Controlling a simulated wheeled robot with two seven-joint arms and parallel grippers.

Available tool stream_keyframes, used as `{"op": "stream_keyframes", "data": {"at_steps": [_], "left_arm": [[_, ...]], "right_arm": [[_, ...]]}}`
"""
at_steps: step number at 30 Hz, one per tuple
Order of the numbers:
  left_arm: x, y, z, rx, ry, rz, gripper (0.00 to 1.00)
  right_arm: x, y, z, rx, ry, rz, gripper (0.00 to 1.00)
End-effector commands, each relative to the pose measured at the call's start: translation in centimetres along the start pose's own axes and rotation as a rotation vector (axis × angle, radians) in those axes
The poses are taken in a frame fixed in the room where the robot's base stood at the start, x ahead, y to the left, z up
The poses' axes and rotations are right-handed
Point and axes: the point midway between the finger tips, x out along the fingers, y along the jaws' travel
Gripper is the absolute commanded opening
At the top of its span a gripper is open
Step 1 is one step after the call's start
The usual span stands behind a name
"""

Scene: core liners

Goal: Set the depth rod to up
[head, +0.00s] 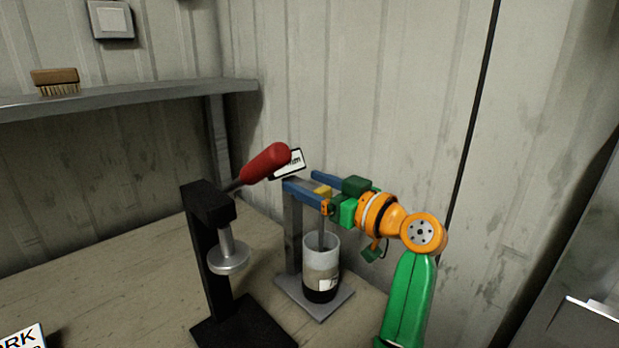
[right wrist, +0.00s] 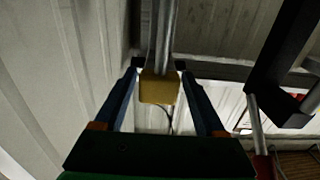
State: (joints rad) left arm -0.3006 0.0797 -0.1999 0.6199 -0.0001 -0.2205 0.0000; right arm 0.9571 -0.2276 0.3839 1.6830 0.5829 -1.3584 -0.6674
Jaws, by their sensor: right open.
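The depth rod (head: 322,235) is a thin grey rod hanging from the arm of a grey metal stand (head: 293,235). Its lower end goes down into a clear, labelled core liner (head: 320,262) with dark material at the bottom. A yellow block (head: 323,191) sits at the rod's top. My right gripper (head: 301,178) is open, its blue fingers reaching to either side of the block. In the right wrist view the yellow block (right wrist: 158,88) lies between the open fingers (right wrist: 159,72), with gaps on both sides. My left gripper is out of view.
A black press (head: 208,205) with a red-handled lever (head: 266,164) and a metal disc (head: 229,258) stands close left of the stand. A label card (head: 291,163) is behind the stand. A shelf (head: 130,98) holds a brush (head: 56,80). The wall is close behind.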

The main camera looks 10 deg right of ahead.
Motion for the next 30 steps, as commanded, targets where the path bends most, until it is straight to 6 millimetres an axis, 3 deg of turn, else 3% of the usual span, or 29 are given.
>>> {"op": "stream_keyframes", "data": {"at_steps": [8,15,16,30], "left_arm": [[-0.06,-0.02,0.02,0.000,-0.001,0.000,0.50],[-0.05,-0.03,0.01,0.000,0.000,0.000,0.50],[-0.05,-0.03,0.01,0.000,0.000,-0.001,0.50],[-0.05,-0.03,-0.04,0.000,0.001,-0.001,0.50]], "right_arm": [[0.41,0.01,0.10,0.000,-0.001,0.001,0.70],[0.39,0.01,0.12,0.000,-0.001,0.001,0.05],[0.39,0.01,0.12,0.000,-0.001,0.001,0.00],[0.39,0.00,0.15,0.000,-0.003,0.001,0.00]]}}
